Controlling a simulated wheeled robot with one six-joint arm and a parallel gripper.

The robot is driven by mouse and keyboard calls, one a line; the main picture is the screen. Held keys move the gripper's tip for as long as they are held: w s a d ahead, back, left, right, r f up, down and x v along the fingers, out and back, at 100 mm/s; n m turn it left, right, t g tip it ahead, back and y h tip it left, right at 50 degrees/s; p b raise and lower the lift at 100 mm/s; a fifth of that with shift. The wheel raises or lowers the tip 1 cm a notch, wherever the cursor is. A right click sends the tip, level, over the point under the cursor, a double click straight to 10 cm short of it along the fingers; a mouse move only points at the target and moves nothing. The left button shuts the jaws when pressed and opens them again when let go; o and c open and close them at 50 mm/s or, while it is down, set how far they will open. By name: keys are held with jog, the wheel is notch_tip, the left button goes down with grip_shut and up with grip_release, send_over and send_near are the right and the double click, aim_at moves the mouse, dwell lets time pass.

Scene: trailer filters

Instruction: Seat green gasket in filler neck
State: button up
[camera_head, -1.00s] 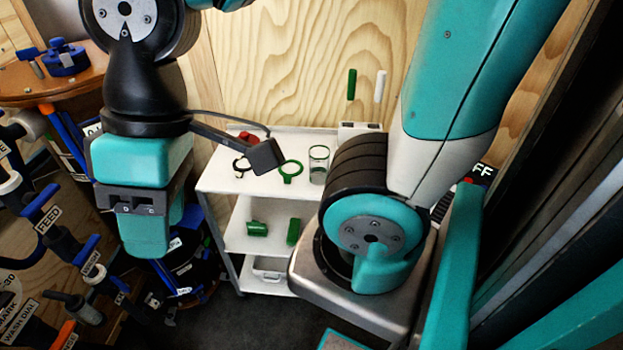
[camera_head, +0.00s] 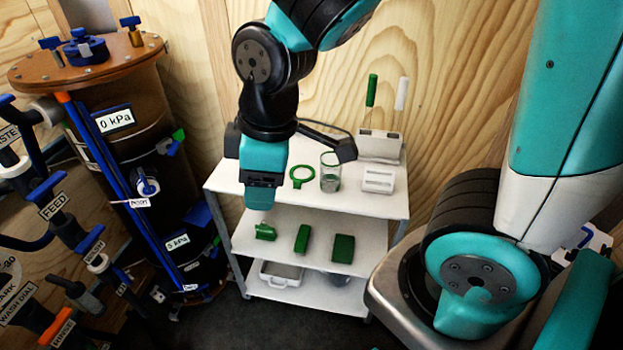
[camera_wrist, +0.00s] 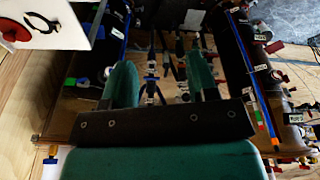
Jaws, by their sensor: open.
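The green gasket (camera_head: 302,176), a ring with a small tab, lies flat on the white cart's top shelf (camera_head: 376,200), left of a clear glass beaker (camera_head: 330,171). My gripper (camera_head: 262,190) hangs left of the gasket, apart from it in the picture, and hides part of the cart top. In the wrist view my gripper (camera_wrist: 162,85) is open, with nothing between its two teal fingers. The green gasket does not show clearly there. A brown-lidded tank (camera_head: 130,52) with blue fittings (camera_head: 86,50) on top stands at the left; I cannot tell which part is the filler neck.
A white holder (camera_head: 379,145) with green- and white-handled tools stands at the cart's back. A white block (camera_head: 378,180) lies right of the beaker. Green parts (camera_head: 303,239) sit on the middle shelf. Pipes and valves (camera_head: 60,210) crowd the left. A black ring (camera_wrist: 46,18) shows in the wrist view.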

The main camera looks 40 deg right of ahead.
jog(key=w+d+f+n+t+h+b, duration=0.1)
jog(key=w+d+f+n+h+b, duration=0.1)
jog(key=w+d+f+n+h, duration=0.45)
jog(key=n+t+h+b, duration=0.2)
jog(key=n+t+b, duration=0.1)
jog(key=n, duration=0.5)
send_near(297, 181)
jog(key=x, duration=0.4)
jog(key=shift+w+d+p, duration=0.25)
jog(key=shift+d+p, duration=0.05)
jog(key=shift+a+f+x, duration=0.1)
jog(key=shift+x, duration=1.3)
jog(key=shift+a+f+x, duration=0.1)
jog(key=shift+f+x, duration=0.05)
jog(key=shift+x, duration=1.25)
jog(key=shift+s, duration=0.1)
grip_shut()
